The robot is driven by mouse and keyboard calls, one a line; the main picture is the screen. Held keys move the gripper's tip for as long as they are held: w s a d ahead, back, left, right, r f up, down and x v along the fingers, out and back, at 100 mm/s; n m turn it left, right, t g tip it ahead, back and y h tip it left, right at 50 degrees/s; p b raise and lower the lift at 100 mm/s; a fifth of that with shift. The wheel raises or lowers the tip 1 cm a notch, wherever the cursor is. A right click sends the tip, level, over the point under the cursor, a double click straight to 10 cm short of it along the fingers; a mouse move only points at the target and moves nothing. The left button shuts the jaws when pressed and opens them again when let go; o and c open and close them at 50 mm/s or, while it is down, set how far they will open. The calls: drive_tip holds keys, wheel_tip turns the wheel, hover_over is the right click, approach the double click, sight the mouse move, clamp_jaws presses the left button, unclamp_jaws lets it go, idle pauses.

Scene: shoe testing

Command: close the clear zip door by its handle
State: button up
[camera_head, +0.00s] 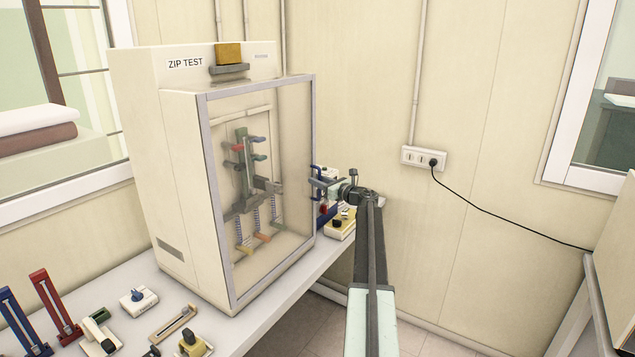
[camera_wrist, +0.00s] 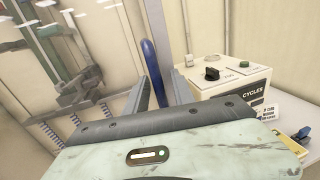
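The clear zip door (camera_head: 207,150), a transparent panel in a grey frame, covers the front of the cream ZIP TEST cabinet (camera_head: 160,120). I cannot tell whether it sits flush. Its blue handle (camera_head: 314,179) is at the door's right edge, partly hidden by my gripper (camera_head: 322,186). In the wrist view the upright blue handle (camera_wrist: 149,62) shows between the two grey fingers of my gripper (camera_wrist: 153,85). The fingers are apart, with a visible gap on the handle's right. The handle's lower part is hidden behind the gripper body.
A cream CYCLES box (camera_wrist: 230,75) with a black knob stands close right of my gripper. Small testers, including a red one (camera_head: 52,305), lie on the white table (camera_head: 262,318) at front left. A wall socket (camera_head: 423,158) with a black cable is at right.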

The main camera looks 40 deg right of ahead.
drive_tip(key=shift+a, duration=0.1)
drive_tip(key=s, duration=0.7)
drive_tip(key=shift+s, duration=0.4)
